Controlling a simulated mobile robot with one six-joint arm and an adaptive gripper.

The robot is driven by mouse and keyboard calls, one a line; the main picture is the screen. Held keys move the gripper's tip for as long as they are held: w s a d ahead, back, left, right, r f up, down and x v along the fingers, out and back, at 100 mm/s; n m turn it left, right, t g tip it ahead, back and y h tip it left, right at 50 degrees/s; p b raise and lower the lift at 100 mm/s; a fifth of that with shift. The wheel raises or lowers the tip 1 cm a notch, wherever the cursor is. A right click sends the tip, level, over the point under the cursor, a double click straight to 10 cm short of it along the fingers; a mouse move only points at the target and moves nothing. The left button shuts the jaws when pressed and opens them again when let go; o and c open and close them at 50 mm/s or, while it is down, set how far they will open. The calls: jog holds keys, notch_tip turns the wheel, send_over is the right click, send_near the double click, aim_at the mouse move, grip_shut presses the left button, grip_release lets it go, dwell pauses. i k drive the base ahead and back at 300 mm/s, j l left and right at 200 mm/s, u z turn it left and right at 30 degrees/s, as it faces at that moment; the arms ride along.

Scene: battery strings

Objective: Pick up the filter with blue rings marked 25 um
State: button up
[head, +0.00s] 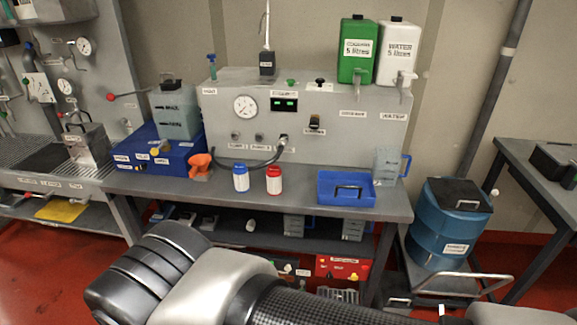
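A small white cylinder with blue bands (240,178) stands upright on the grey workbench (300,194), left of centre near the front. Its marking is too small to read. A similar white cylinder with red bands (273,180) stands just to its right, a small gap apart. Nothing holds either one. My arm crosses the bottom of the view in front of the bench, but my gripper's fingers do not show.
An orange object (200,166) and a black hose (262,163) are at the left and behind. A gauge panel (330,147) backs the bench. Bench between red-banded cylinder and tray is clear.

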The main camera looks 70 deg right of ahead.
aim_at(240, 171)
jog(key=z, duration=1.8)
